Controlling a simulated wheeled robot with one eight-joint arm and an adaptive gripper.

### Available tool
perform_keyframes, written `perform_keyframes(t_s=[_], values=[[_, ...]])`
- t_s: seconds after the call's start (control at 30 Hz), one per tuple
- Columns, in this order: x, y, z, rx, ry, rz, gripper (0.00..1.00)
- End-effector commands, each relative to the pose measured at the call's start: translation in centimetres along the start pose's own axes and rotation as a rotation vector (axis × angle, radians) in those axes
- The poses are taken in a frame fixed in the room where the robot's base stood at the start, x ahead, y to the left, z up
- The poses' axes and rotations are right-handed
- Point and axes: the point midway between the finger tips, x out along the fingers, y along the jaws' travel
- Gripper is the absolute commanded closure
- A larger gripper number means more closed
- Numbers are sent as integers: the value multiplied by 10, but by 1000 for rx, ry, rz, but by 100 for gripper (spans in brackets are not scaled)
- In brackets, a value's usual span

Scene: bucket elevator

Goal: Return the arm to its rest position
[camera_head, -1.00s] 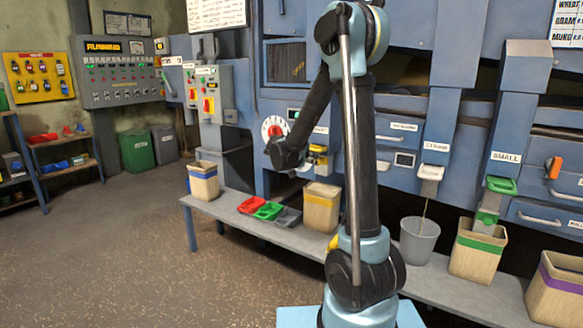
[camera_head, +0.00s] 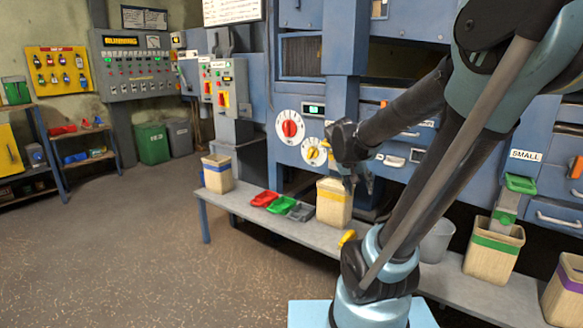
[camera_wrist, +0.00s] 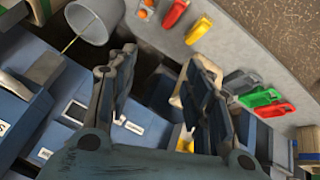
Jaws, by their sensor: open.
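My arm rises from its base at the lower middle of the head view and leans to the upper right, with its forearm reaching back left.
The grey bench (camera_head: 240,204) carries a blue-striped bin (camera_head: 217,174), red, green and grey trays, and a green-striped bin (camera_head: 493,250). A grey bucket (camera_wrist: 88,24) stands partly behind my arm. The floor at left is clear.

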Motion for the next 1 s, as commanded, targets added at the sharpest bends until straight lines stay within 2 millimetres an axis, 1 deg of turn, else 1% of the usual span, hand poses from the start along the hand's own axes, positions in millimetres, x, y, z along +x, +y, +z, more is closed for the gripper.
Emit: perform_keyframes(t_s=[0.03, 0.3, 0.5, 0.6, 0.7, 0.8, 0.9, 1.0], values=[[-2, 6, 16, -15, -24, -14, 53], [-11, 19, 92, -114, -144, -118, 53], [-16, 20, 148, -190, -213, -215, 53], [-18, 18, 172, -224, -239, -264, 53], [-20, 15, 191, -253, -255, -306, 53], [-21, 14, 203, -273, -266, -335, 53], [-21, 13, 210, -284, -271, -353, 53], [-22, 12, 212, -287, -273, -358, 53]])
